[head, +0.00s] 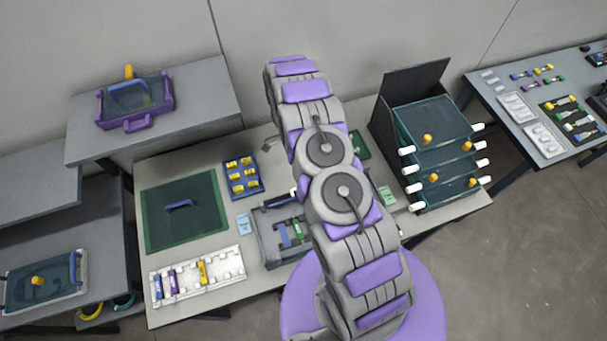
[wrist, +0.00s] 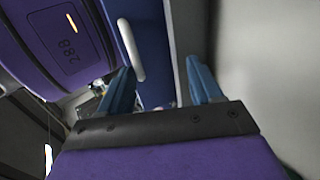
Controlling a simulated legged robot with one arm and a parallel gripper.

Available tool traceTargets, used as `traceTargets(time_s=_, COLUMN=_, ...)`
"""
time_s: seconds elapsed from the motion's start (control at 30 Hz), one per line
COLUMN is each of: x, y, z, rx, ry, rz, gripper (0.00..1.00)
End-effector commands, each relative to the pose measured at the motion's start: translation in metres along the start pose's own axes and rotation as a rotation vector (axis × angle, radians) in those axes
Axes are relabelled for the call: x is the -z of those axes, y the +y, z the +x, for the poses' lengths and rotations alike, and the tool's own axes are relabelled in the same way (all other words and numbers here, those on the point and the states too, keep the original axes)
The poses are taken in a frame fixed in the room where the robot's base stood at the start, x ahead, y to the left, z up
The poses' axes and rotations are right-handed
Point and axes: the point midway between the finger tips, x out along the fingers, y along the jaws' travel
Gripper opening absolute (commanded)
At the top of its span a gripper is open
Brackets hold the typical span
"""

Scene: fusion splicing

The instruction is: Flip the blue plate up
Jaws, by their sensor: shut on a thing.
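In the wrist view a dark blue plate (wrist: 150,55) fills the space between the two blue fingers of my gripper (wrist: 160,85). The fingers stand apart, on either side of it, and the jaws are shut on it. A pale rounded bar runs along its left part. Its far end lies out of frame, and its tilt cannot be told. In the head view my arm crosses the middle of the picture and my gripper cannot be made out. A grey case (head: 282,240) with blue and green parts sits on the table, partly hidden behind my arm.
The grey table (head: 215,155) also bears a green mat (head: 160,228), a blue tray with yellow pieces (head: 232,190) and a white holder (head: 220,268). A rack (head: 445,133) with teal shelves and white knobs stands right of my arm. A purple-framed bin (head: 104,110) sits on the back-left shelf.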

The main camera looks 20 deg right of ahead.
Motion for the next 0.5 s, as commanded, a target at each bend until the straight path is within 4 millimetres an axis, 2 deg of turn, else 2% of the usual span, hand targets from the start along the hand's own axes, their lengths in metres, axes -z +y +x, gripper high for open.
traceTargets(time_s=0.03, x=-0.0005, y=-0.0085, z=0.004, rx=0.016, ry=-0.002, rz=0.0, gripper=0.1)
traceTargets(time_s=0.2, x=-0.0005, y=-0.0085, z=0.0041, rx=0.016, ry=-0.002, rz=0.0, gripper=0.1)
traceTargets(time_s=0.23, x=-0.0005, y=-0.0085, z=0.0041, rx=0.016, ry=-0.002, rz=0.0, gripper=0.64)
traceTargets(time_s=0.3, x=-0.0005, y=-0.0079, z=0.004, rx=0.015, ry=-0.002, rz=0.0, gripper=0.57)
traceTargets(time_s=0.4, x=-0.0005, y=-0.006, z=0.0037, rx=0.015, ry=-0.001, rz=0.0, gripper=0.6)
traceTargets(time_s=0.5, x=-0.0005, y=-0.0053, z=0.0033, rx=0.015, ry=-0.001, rz=0.0, gripper=0.55)
